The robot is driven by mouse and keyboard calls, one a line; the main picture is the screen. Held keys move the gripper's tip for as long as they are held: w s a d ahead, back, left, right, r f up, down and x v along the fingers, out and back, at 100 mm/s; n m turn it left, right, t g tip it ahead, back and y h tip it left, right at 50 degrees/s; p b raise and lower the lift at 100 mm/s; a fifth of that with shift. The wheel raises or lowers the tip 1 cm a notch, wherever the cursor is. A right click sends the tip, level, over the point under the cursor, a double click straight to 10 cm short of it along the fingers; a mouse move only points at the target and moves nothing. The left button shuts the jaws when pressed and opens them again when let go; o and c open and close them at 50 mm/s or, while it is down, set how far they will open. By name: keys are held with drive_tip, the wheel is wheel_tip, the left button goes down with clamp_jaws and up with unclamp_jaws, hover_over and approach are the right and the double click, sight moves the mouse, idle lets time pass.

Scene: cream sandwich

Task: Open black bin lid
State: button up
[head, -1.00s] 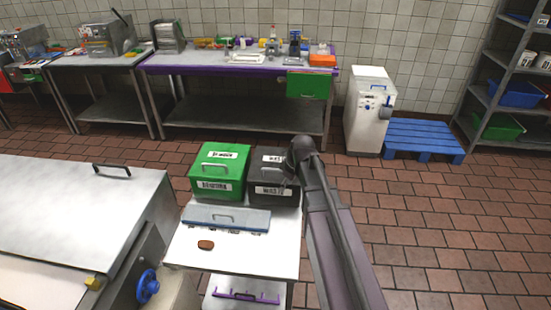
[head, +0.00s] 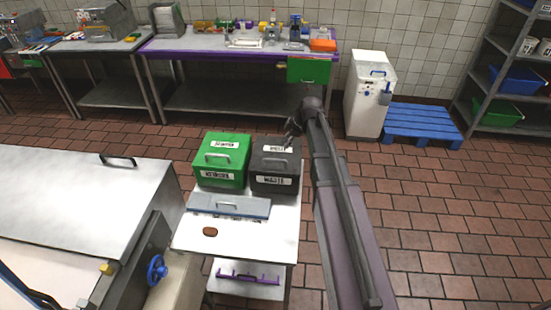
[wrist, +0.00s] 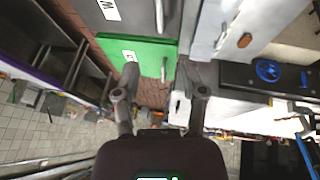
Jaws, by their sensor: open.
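The black bin (head: 275,185) stands at the back right of a small white table, with its lid (head: 285,160) shut and a white label on its front. In the wrist view its dark lid (wrist: 130,15) and bar handle (wrist: 160,14) show at the top edge. My gripper (head: 292,128) is at the far right of the bin's lid in the head view, partly hidden by my arm. In the wrist view my gripper (wrist: 160,78) is open and empty, its fingers in front of the green bin's lid. It appears apart from the black bin's handle.
A green bin (head: 220,178) with a shut lid stands left of the black one. A grey-blue flat lid (head: 228,211) and a brown patty (head: 210,231) lie in front on the white table (head: 250,238). A steel machine (head: 75,195) stands left.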

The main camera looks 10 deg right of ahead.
sight(275, 160)
drive_tip(key=shift+f, duration=0.1)
drive_tip(key=b+x, duration=1.2)
drive_tip(key=x, duration=0.1)
drive_tip(key=shift+w+a+f, duration=0.1)
drive_tip(key=shift+w+f, duration=0.05)
drive_tip(key=shift+f, duration=0.1)
idle(0.3)
idle(0.4)
